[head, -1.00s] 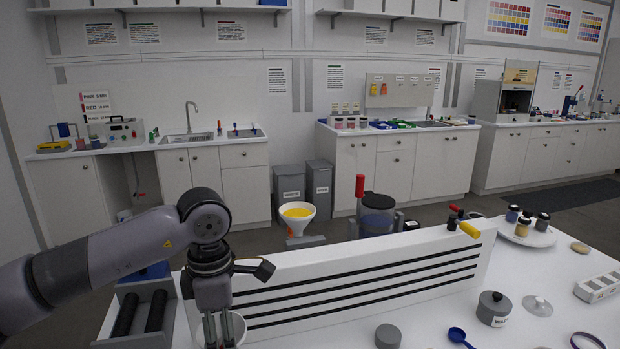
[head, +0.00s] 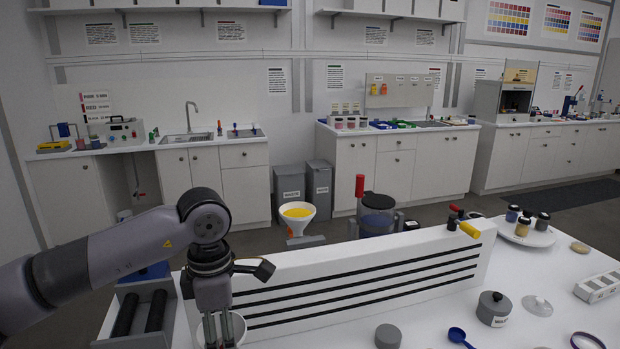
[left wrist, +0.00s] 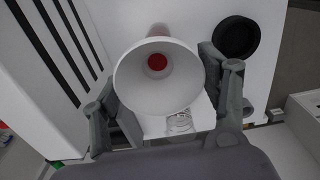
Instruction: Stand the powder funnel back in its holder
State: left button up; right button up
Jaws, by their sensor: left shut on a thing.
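The powder funnel (left wrist: 140,88) is a white cone in the left wrist view, its wide mouth facing the camera, with a red spot showing through its centre. My left gripper (left wrist: 170,98) has a finger on either side of it and is shut on it. In the head view, my left gripper (head: 219,335) points down at the bottom edge, with the funnel's white rim (head: 239,326) partly hidden behind it. A reddish shape (left wrist: 159,30) shows just past the funnel's rim; I cannot tell whether it is the holder. My right gripper is not in view.
A white slotted panel (head: 350,274) stands upright beside my left gripper. A black round thing (left wrist: 236,37) and a clear glass item (left wrist: 180,123) lie close to the funnel. A grey lidded pot (head: 493,309), a grey disc (head: 388,336) and a blue scoop (head: 458,336) are on the white table.

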pick_arm(q)
jog(key=shift+r, duration=0.1)
jog(key=shift+r+p, duration=0.45)
jog(key=shift+r, duration=0.3)
notch_tip(320, 180, up, 5)
jog(key=p, duration=0.2)
jog(key=shift+r+p, duration=0.15)
jog(key=shift+p, duration=0.2)
